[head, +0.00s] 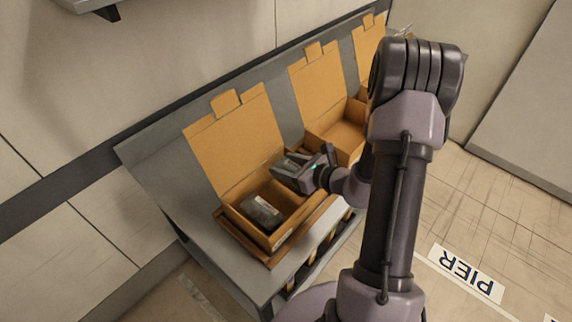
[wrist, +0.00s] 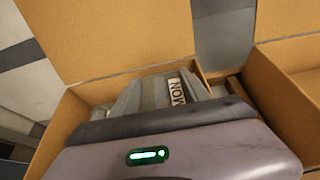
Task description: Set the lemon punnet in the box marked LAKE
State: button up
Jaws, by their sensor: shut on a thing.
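My gripper (head: 291,170) is shut on a grey, see-through punnet, which shows in the wrist view (wrist: 150,93). Its white label is upside down and partly hidden; the letters showing fit the end of LEMON. The gripper is above the right side of the nearest open cardboard box (head: 238,226). A dark wrapped pack (head: 262,213) lies inside that box. A small pale label (head: 283,240) on the box's front is too small to read. I cannot tell which box is marked LAKE.
A middle open box (head: 318,142) and a far one (head: 369,42) stand in the row on the grey bench (head: 150,160), lids raised. My arm hides part of them. A floor sign reading PIER (head: 465,273) is upside down at lower right.

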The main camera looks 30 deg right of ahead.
jog(key=shift+f, duration=0.1)
jog(key=o, duration=1.4)
